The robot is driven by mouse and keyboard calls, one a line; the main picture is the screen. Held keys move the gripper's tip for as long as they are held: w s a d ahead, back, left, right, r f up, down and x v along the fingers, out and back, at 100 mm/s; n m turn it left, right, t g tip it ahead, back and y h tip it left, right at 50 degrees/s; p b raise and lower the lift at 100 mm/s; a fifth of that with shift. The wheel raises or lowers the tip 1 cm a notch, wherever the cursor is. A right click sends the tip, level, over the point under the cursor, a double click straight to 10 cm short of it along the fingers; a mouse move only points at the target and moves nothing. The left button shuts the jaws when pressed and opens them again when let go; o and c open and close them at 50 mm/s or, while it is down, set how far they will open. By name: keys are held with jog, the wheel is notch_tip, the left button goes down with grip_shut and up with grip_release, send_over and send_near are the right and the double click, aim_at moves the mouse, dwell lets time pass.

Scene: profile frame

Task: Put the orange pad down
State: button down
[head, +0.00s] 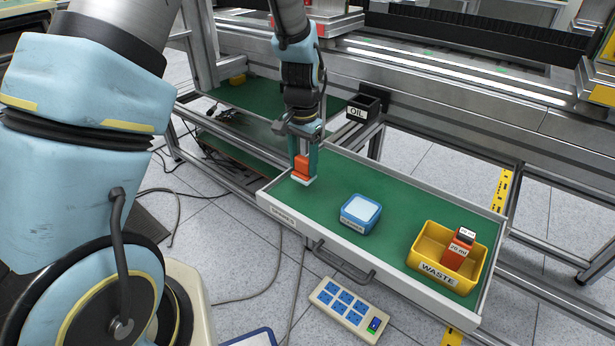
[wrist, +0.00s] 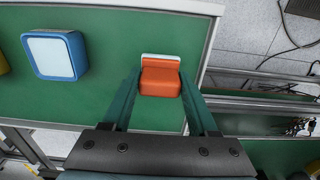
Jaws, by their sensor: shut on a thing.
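The orange pad (head: 302,166) is a small orange block with a white strip along one side. It is at the left end of the drawer with the green floor (head: 395,215). My gripper (head: 305,160) points down with its teal fingers shut on the pad. In the wrist view the pad (wrist: 160,82) sits between the two fingertips, with the white strip at its far side. The pad is at or very near the drawer floor; I cannot tell whether it touches.
A blue box with a white top (head: 361,212) stands mid-drawer. At the right end is a yellow WASTE bin (head: 420,248) holding an orange-and-white item (head: 458,252). A black OIL box (head: 363,107) is behind the drawer. Green floor is bare between pad and blue box.

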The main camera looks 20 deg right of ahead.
aim_at(303, 172)
jog(key=shift+f, duration=2.1)
jog(key=shift+f, duration=0.2)
jog(key=shift+c, duration=0.9)
grip_release()
jog(key=shift+r, duration=0.1)
notch_tip(303, 172, up, 12)
jog(key=shift+r, duration=0.15)
